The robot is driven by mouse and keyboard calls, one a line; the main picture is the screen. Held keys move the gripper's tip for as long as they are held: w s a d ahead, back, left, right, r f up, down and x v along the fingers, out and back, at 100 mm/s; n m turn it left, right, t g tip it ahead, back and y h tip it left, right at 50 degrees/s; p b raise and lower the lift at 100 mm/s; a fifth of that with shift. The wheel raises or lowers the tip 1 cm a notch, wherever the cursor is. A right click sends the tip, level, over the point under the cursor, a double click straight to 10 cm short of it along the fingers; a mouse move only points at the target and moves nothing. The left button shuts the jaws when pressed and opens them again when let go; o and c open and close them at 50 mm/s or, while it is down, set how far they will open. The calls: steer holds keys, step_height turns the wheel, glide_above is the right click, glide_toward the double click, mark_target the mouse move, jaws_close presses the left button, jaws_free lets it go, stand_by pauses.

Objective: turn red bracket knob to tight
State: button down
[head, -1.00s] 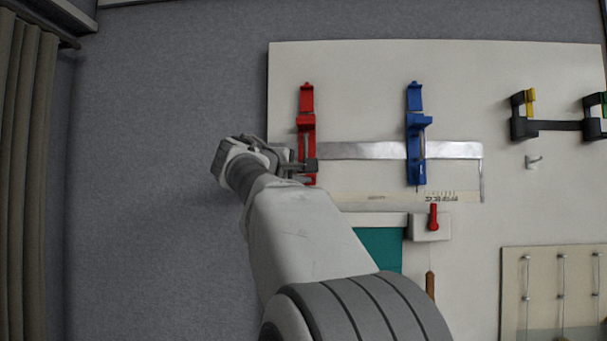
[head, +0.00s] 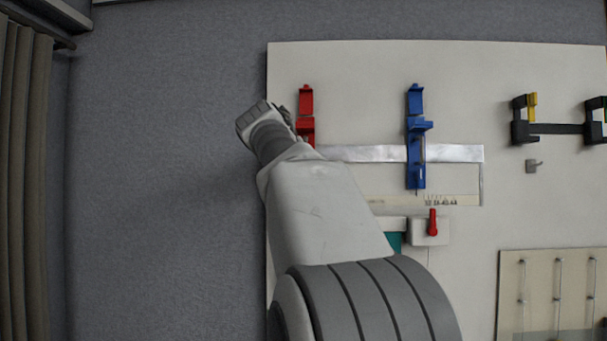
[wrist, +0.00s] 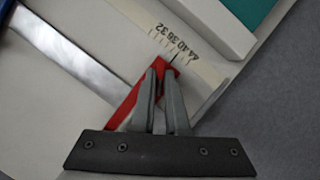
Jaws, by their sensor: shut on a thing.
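The red bracket (head: 306,103) is on the white board at the left end of the metal strip. Its upper part shows in the head view; my arm hides its lower part. In the wrist view the red bracket (wrist: 122,112) runs behind my fingers. My gripper (wrist: 164,72) is shut on a red piece at the bracket's end, which I take to be the knob; little of it shows between the fingertips. A printed scale (wrist: 175,45) lies just beyond the fingertips. In the head view my fingers are mostly hidden behind my wrist.
A blue bracket (head: 415,150) stands right of the red one on the same metal strip (head: 365,154). A red-handled switch (head: 432,222) is below it. A black clamp (head: 555,127) is at the right. The grey wall on the left is clear.

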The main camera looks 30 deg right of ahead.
steer(key=m+y, duration=0.1)
steer(key=m, duration=0.1)
steer(key=m+t+y, duration=0.1)
steer(key=m, duration=0.1)
steer(key=shift+s+d+r+m+t+y+p, duration=0.1)
steer(key=shift+d+m+t+y+p, duration=0.05)
steer(key=shift+m+t+y+p, duration=0.15)
stand_by(0.5)
steer(key=c, duration=1.2)
jaws_free()
steer(key=shift+s, duration=0.1)
steer(key=b+v, duration=0.2)
steer(key=v, duration=1.5)
steer(key=shift+s+r, duration=0.1)
